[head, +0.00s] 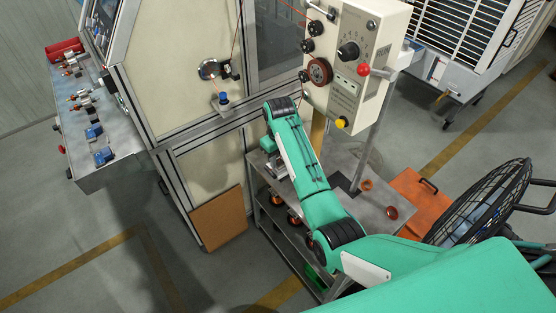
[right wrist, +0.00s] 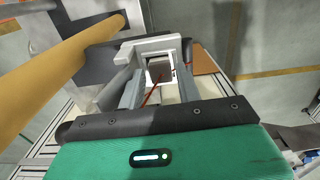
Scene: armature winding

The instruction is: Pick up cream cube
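I cannot make out a cream cube for certain in either view. My right gripper (head: 275,172) is small and partly hidden by my arm in the head view, low over the left part of the grey cart top. In the right wrist view, the grey fingers of my right gripper (right wrist: 160,72) stand apart. A pale patch, a dark patch and a thin red line show in the gap, with no clear cube held there. My left gripper is in neither view.
A cream control box (head: 352,62) with knobs stands over the metal cart (head: 350,205). Small orange-brown round parts (head: 391,213) lie on the cart's right side. A black fan (head: 484,203) and an orange case (head: 420,197) stand to the right. A brown board (head: 217,219) leans at left.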

